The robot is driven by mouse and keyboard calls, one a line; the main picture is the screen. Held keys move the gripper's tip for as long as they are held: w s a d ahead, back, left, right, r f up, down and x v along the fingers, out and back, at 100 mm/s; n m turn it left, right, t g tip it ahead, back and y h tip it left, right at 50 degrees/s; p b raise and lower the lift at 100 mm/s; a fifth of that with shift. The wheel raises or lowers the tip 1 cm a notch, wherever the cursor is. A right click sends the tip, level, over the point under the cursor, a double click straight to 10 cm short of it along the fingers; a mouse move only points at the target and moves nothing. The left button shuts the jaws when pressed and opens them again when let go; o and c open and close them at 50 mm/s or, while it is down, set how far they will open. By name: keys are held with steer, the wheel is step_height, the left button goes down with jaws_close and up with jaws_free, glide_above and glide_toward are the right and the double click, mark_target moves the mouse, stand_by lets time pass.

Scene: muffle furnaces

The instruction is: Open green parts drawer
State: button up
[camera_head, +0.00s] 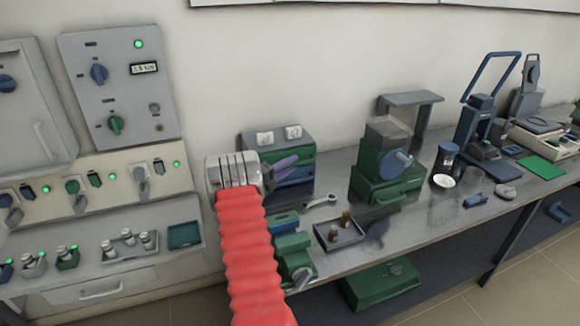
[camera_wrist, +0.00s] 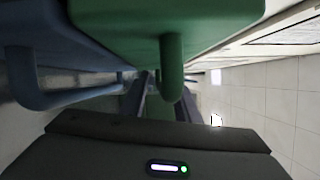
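The parts cabinet (camera_head: 276,140) stands on the bench in the head view, with two white labels on its top and green and blue drawers partly hidden by my gripper (camera_head: 284,166). In the wrist view, the green drawer (camera_wrist: 115,20) fills the top and its green handle (camera_wrist: 172,70) hangs down in the middle. My gripper (camera_wrist: 160,104) is at this handle. Its two dark fingers are apart, one on each side of the handle's lower end; I cannot tell whether they touch it. A blue drawer with a blue handle (camera_wrist: 25,85) is at the left.
A control panel (camera_head: 118,85) is at the left. The floor in front of the bench is clear.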

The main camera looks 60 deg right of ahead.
steer(key=shift+d, duration=0.15)
jaws_close()
steer(key=shift+s, duration=0.1)
stand_by(0.6)
